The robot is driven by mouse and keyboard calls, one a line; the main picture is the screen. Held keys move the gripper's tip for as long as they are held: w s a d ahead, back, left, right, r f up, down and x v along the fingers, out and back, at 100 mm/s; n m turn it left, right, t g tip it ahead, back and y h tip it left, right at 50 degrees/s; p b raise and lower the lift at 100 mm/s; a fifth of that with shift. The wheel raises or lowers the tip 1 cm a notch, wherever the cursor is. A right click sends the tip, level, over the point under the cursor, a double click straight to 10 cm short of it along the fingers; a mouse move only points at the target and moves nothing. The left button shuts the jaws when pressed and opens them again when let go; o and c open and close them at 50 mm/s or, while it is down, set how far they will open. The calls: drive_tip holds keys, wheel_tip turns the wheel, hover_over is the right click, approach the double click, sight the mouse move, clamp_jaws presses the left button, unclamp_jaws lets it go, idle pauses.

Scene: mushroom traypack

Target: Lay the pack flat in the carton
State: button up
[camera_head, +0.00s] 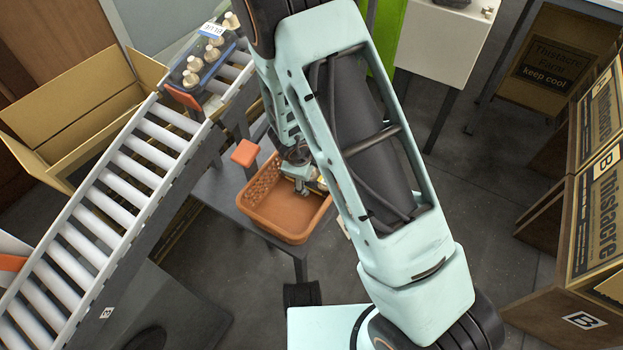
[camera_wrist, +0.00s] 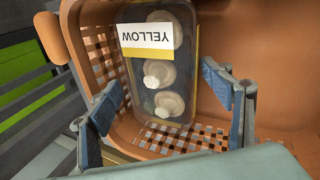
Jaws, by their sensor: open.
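A clear mushroom pack with a white "YELLOW" label (camera_wrist: 157,42) stands in the orange basket (camera_wrist: 215,20) in the wrist view; pale mushrooms show through it. My gripper (camera_wrist: 168,112) is open, with one blue-padded finger on each side of the pack's near end; I cannot tell whether they touch it. In the head view my gripper (camera_head: 301,186) is down inside the basket (camera_head: 287,222), and the pack is mostly hidden by it and my arm. An open brown carton (camera_head: 75,78) stands at the left, flaps spread, behind the roller conveyor; its inside is mostly hidden.
The roller conveyor (camera_head: 128,168) runs between the basket and the open carton. Another mushroom pack with a blue label (camera_head: 205,62) sits at its far end. The basket rests on a grey table (camera_head: 222,195). Printed cartons (camera_head: 597,190) stand at the right, with clear floor between.

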drive_tip(key=shift+w+d+f, duration=0.1)
drive_tip(key=shift+w+f, duration=0.05)
drive_tip(key=shift+f, duration=0.3)
drive_tip(key=c, duration=1.2)
drive_tip(key=shift+r, duration=0.1)
